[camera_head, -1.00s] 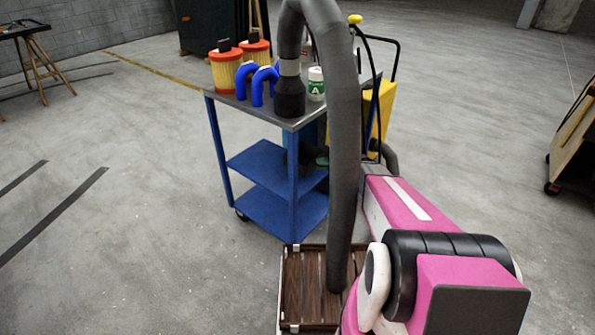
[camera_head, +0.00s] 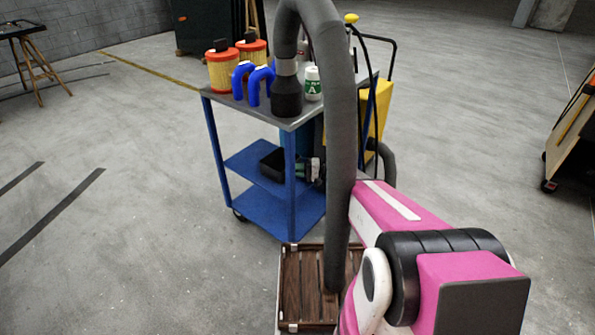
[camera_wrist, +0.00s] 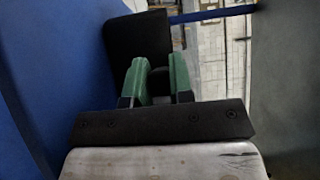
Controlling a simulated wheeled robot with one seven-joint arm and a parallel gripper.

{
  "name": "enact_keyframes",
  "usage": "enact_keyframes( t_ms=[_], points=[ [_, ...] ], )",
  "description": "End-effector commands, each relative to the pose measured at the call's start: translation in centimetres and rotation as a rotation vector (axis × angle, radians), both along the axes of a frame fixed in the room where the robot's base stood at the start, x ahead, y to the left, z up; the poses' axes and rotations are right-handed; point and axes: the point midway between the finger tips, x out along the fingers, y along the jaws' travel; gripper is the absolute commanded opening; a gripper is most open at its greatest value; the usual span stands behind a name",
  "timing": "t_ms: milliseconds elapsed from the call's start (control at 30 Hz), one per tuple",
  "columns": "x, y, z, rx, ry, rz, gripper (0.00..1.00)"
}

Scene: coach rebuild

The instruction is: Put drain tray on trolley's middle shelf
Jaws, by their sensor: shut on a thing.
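The black drain tray (camera_head: 271,164) is at the trolley's blue middle shelf (camera_head: 245,161), under the grey top. My gripper (camera_head: 304,171), with green fingers, is on the tray's right side and shut on it. In the wrist view the dark tray (camera_wrist: 137,42) extends beyond the green fingertips (camera_wrist: 160,78). I cannot tell whether the tray touches the shelf or hangs just above it. My forearm and the thick hose hide part of the trolley's right side.
The trolley's top (camera_head: 300,118) carries orange-capped filters (camera_head: 222,72), blue bent hoses (camera_head: 259,84), a white bottle (camera_head: 313,84) and a hose end. The bottom shelf (camera_head: 265,210) looks bare. A wooden slatted crate (camera_head: 303,280) stands in front. A yellow thing (camera_head: 381,108) is behind right.

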Motion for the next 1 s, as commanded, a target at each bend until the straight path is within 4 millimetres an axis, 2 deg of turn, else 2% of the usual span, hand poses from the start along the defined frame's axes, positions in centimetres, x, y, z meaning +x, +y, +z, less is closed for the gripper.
enact_keyframes(
  t_ms=[267, 300, 367, 400, 733, 867, 1000],
  points=[
    [0.0, 0.0, -0.1, 0.001, -0.001, 0.000, 0.00],
    [0.0, 0.0, -0.2, 0.000, 0.000, 0.000, 0.24],
    [0.0, 0.0, -0.2, 0.000, -0.001, 0.000, 0.44],
    [0.0, 0.0, -0.2, 0.000, -0.001, 0.000, 0.47],
    [-0.1, 0.0, 0.2, 0.000, -0.001, 0.000, 0.47],
    [0.0, -1.3, 0.1, -0.001, -0.001, -0.001, 0.47],
    [0.0, -3.8, 0.1, -0.001, -0.001, -0.003, 0.47]
  ],
)
